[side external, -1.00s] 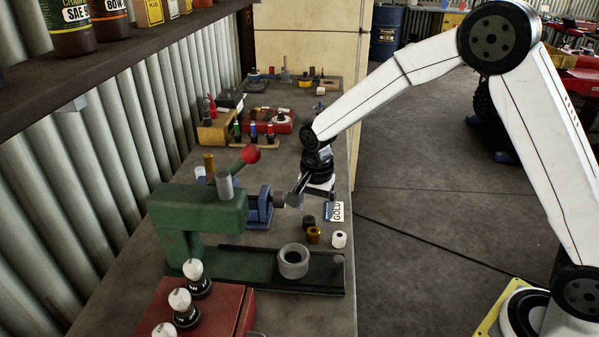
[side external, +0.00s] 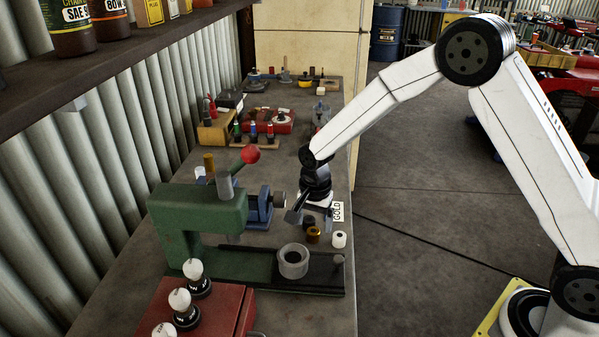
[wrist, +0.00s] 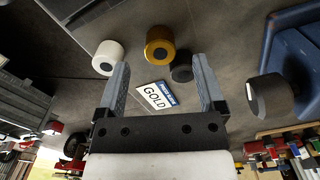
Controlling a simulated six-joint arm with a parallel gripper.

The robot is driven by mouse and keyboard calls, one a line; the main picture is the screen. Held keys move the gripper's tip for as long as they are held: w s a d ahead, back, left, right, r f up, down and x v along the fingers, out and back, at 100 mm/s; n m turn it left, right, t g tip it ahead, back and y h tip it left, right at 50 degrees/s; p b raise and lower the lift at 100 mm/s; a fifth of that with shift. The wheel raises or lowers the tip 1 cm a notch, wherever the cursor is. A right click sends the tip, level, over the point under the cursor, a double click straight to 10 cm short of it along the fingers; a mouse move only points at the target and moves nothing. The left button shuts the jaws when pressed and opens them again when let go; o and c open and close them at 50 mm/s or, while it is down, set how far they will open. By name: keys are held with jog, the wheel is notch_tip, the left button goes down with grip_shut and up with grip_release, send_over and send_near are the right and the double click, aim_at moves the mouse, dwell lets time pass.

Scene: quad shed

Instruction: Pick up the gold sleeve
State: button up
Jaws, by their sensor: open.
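The gold sleeve (side external: 313,235) stands upright on the bench, between a dark sleeve (side external: 307,223) and a white sleeve (side external: 339,239). In the wrist view the gold sleeve (wrist: 159,45) is beyond my fingertips, roughly centred between them. The white sleeve (wrist: 107,57) is to its left and the dark sleeve (wrist: 182,69) is close to its lower right. A card reading GOLD (side external: 338,211) lies nearby; it also shows between my fingers in the wrist view (wrist: 157,96). My gripper (side external: 311,219) is open and empty above the bench, just behind the sleeves.
A green press (side external: 200,212) stands left of the sleeves. A blue vise (side external: 259,207) with a grey cylindrical part is close beside my gripper. A grey ring (side external: 293,261) sits in front, on the press base. Bench at the right edge is fairly clear.

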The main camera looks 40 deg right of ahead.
aim_at(313, 230)
jog(key=shift+a+f, duration=0.1)
jog(key=shift+f, duration=1.7)
grip_shut()
